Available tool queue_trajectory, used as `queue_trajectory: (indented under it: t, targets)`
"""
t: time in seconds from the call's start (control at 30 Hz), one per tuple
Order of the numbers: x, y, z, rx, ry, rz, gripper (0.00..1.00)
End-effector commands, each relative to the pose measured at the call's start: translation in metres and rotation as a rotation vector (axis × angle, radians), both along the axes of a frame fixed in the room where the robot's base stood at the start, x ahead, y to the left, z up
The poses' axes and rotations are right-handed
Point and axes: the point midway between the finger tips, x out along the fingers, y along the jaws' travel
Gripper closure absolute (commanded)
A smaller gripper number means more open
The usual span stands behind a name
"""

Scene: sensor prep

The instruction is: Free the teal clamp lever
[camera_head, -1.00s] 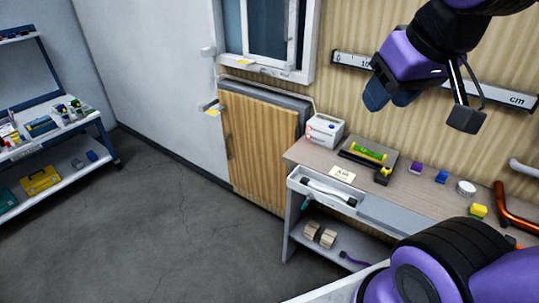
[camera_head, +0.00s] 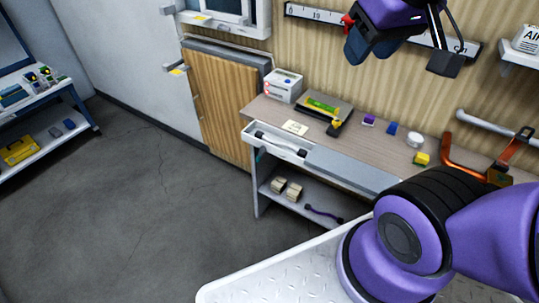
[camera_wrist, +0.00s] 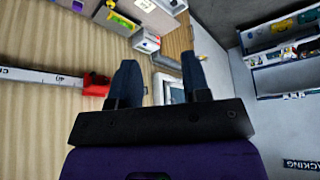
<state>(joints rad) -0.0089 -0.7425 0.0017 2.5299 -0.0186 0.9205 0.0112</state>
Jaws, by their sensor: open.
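A small teal piece (camera_head: 260,155), probably the clamp lever, shows below the left end of the pale drawer (camera_head: 340,170) at the workbench front (camera_head: 315,128). It is too small to tell what holds it. My gripper (camera_head: 357,50) is high in front of the wall ruler, well above the bench and far from the teal piece. In the wrist view my gripper (camera_wrist: 159,62) has its two dark fingers apart, with nothing between them. The teal piece cannot be made out there.
On the bench are a white box (camera_head: 284,85), a dark tray with a green level (camera_head: 325,107), small blocks and an orange clamp-like frame (camera_head: 462,158). The wall ruler (camera_head: 310,14) has a red slider (camera_wrist: 95,84). Open floor (camera_head: 150,210) lies left.

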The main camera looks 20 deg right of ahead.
Motion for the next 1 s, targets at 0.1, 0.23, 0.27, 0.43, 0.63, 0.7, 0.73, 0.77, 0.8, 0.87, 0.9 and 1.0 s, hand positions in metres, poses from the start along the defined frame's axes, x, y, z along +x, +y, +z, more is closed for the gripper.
queue_trajectory:
  t: [0.1,0.23,0.27,0.43,0.63,0.7,0.73,0.77,0.8,0.87,0.9,1.0]
  targets:
    - [0.004,-0.002,-0.004,-0.022,0.033,0.007,0.57]
    - [0.009,-0.005,-0.009,-0.048,0.07,0.013,0.57]
    - [0.01,-0.005,-0.01,-0.054,0.079,0.015,0.57]
    - [0.017,-0.01,-0.018,-0.102,0.144,0.028,0.57]
    - [0.029,-0.017,-0.031,-0.178,0.241,0.049,0.57]
    - [0.035,-0.02,-0.036,-0.218,0.286,0.061,0.57]
    - [0.038,-0.021,-0.039,-0.237,0.308,0.066,0.57]
    - [0.041,-0.023,-0.043,-0.259,0.332,0.073,0.57]
    - [0.046,-0.026,-0.047,-0.291,0.367,0.082,0.57]
    - [0.053,-0.029,-0.055,-0.344,0.419,0.099,0.57]
    - [0.058,-0.032,-0.06,-0.379,0.454,0.108,0.57]
    - [0.071,-0.037,-0.071,-0.473,0.533,0.138,0.57]
